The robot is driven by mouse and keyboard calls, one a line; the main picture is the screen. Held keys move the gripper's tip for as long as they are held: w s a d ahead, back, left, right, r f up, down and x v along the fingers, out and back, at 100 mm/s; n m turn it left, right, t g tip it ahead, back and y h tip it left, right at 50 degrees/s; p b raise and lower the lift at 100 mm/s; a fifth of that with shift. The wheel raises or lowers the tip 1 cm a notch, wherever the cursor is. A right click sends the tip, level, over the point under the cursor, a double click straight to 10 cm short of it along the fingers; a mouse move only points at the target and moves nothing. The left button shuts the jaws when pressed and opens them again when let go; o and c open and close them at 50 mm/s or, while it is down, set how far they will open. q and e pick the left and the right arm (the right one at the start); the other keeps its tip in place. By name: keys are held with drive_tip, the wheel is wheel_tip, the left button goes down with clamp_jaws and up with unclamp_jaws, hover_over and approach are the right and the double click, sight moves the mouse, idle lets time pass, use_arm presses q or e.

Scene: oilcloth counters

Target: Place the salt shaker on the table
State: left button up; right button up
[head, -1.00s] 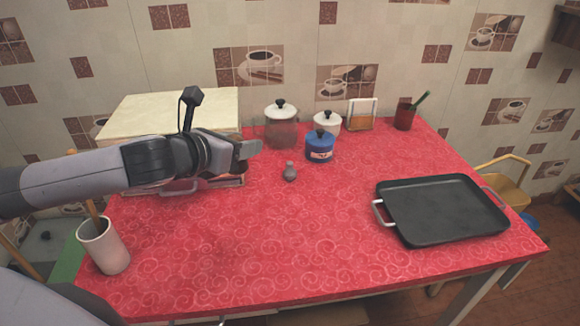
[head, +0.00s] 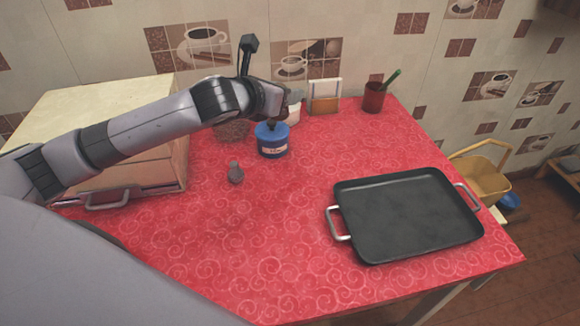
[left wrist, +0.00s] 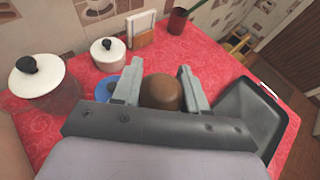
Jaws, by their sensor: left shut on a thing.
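My left gripper (left wrist: 156,90) is shut on the salt shaker (left wrist: 161,92). Only its brown, rounded top shows between the fingers in the left wrist view; its lower part is hidden. In the head view my left gripper (head: 284,100) is over the back of the red table (head: 270,235), by the blue lidded pot (head: 272,143), and mostly hides what it holds. I cannot tell its height above the table. My right gripper is not in view.
A black tray-like pan (head: 408,215) lies at the right. White-lidded jars (left wrist: 45,80) (left wrist: 108,57), a napkin holder (head: 324,97) and a red cup (head: 374,97) stand along the back. A cream-topped box (head: 95,105) is at the left. The middle front is clear.

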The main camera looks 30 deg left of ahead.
use_arm(q)
wheel_tip(320, 180, down, 14)
drive_tip(key=b, duration=0.2)
drive_tip(key=shift+s+f+b, duration=0.1)
drive_tip(key=shift+s+b, duration=0.05)
drive_tip(key=shift+b, duration=0.2)
drive_tip(key=shift+f, duration=0.5)
wheel_tip(320, 180, down, 4)
drive_tip(key=shift+r+b, duration=0.2)
drive_tip(key=shift+b, duration=0.35)
drive_tip(key=shift+f, duration=0.15)
drive_tip(key=shift+f, duration=0.15)
drive_tip(key=o, duration=1.1)
drive_tip(key=shift+c, duration=0.2)
